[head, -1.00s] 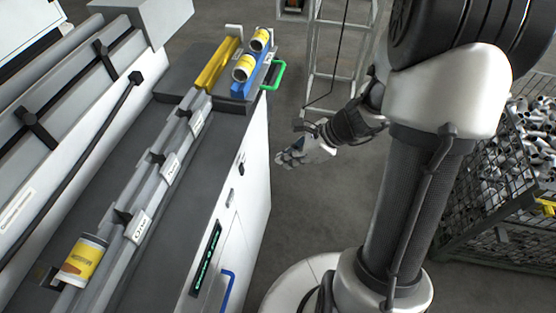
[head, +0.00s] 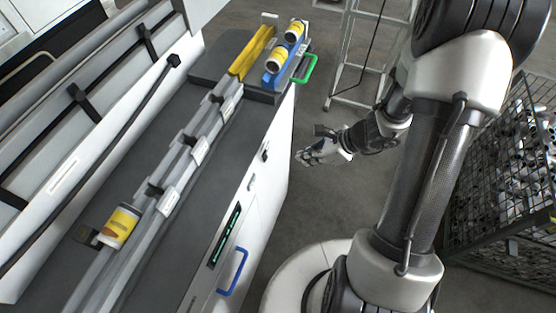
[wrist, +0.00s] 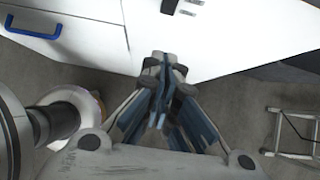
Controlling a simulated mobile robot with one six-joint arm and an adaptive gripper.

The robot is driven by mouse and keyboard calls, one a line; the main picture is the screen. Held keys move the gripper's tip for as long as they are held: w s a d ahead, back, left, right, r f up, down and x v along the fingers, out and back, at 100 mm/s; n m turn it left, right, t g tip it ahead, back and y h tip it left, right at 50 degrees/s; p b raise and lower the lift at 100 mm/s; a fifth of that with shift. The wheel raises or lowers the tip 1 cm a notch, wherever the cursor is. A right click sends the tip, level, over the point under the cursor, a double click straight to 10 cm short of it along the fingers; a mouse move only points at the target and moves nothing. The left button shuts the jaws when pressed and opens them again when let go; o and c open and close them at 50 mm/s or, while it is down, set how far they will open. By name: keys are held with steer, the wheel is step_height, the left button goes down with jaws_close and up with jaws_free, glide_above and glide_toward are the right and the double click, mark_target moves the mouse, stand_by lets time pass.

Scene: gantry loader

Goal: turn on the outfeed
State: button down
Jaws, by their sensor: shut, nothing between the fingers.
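My gripper (head: 308,157) is shut and empty, held in the air just right of the white cabinet (head: 268,190). In the wrist view its closed fingers (wrist: 158,65) point at the cabinet's white face, apart from it. Two small dark fittings, one upper (head: 265,152) and one lower (head: 251,182), sit on that face; they may be switches, but I cannot read any marking. Part of a dark fitting (wrist: 169,6) shows at the top edge of the wrist view. No control marked as the outfeed can be made out.
A grey rail (head: 170,195) with small label plates runs along the cabinet top, with a yellow-labelled can (head: 121,226) at its near end. Two cans lie on a blue holder (head: 272,80). Green (head: 307,70) and blue (head: 234,272) handles stick out. A wire cage (head: 500,190) stands right.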

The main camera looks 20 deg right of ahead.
mark_target(265, 156)
steer(key=w+a+f+b, duration=0.2)
steer(key=w+a+f, duration=0.3)
steer(key=a+f, duration=0.2)
steer(key=shift+w+a, duration=0.15)
steer(key=shift+a, duration=0.05)
steer(key=shift+b, duration=0.3)
